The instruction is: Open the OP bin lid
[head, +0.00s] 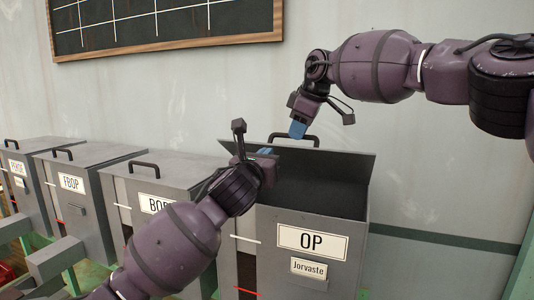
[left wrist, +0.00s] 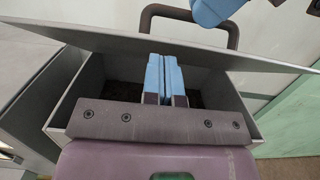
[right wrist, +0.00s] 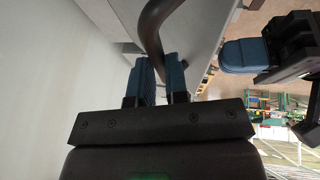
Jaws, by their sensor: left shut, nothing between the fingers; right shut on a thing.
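The grey OP bin (head: 270,215), labelled "OP" and "Jorvaste", stands at the centre right in the head view. Its lid (head: 340,165) is raised and tilted back, with the dark opening showing. The lid's dark handle (head: 312,137) is at its far edge and also shows in the right wrist view (right wrist: 150,30). My right gripper (head: 297,130) is shut on the handle. My left gripper (head: 266,152) is shut and empty at the lid's left part. In the left wrist view its blue fingers (left wrist: 165,75) are over the bin's opening, close to the lid (left wrist: 120,42).
Other grey bins stand in a row to the left: the partly hidden "BOP"-like bin (head: 170,170), the FBOP bin (head: 95,155) and another (head: 35,150). Their lids are down. A wall with a dark board (head: 170,25) is behind. My left forearm crosses in front of the bins.

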